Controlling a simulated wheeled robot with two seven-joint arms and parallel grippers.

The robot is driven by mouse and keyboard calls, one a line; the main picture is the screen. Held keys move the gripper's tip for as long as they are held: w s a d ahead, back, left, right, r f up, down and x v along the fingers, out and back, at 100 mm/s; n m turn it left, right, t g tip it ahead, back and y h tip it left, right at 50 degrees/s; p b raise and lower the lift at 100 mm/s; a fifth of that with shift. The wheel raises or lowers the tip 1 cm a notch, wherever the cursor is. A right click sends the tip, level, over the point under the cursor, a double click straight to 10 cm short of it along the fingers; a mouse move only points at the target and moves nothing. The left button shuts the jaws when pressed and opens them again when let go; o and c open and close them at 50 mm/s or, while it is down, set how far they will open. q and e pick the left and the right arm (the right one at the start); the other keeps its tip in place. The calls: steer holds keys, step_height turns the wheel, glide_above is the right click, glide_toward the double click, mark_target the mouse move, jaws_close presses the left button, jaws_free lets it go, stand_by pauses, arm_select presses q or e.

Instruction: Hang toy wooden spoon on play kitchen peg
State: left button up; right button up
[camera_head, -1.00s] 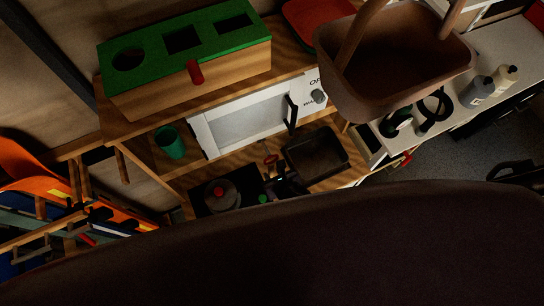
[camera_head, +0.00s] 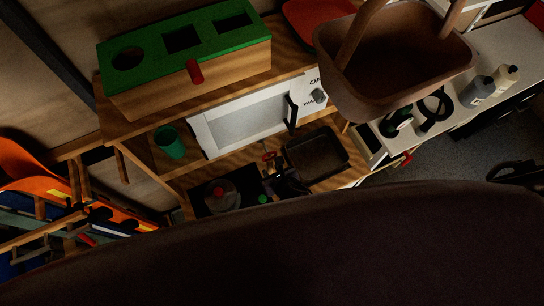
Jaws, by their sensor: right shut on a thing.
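The play kitchen (camera_head: 160,98) is wooden, with a white oven front. A short wooden peg-like piece (camera_head: 122,166) sticks out below its left end. My right gripper (camera_head: 275,184) is a small dark shape over the lower shelf, between the pot and the black bin. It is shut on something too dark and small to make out. A small red piece (camera_head: 268,156) shows just above it; I cannot tell whether the two touch. I cannot pick out the toy wooden spoon clearly. My left gripper is not in view.
A lidded pot (camera_head: 220,194) and a black bin (camera_head: 324,165) flank the gripper. A green cup (camera_head: 169,142) stands at the left. A green-topped box (camera_head: 190,82) and a brown basket (camera_head: 352,101) are above. Bottles (camera_head: 478,90) stand at the right. A large dark shape covers the lower picture.

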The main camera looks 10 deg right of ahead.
steer(key=shift+w+a+b, duration=0.25)
steer(key=shift+w+b, duration=0.05)
steer(key=shift+w, duration=0.8)
steer(key=shift+b+x, duration=0.5)
steer(key=shift+x, duration=0.3)
stand_by(0.8)
steer(key=shift+f, duration=0.15)
stand_by(0.5)
steer(key=o, duration=1.1)
steer(key=shift+c, duration=0.2)
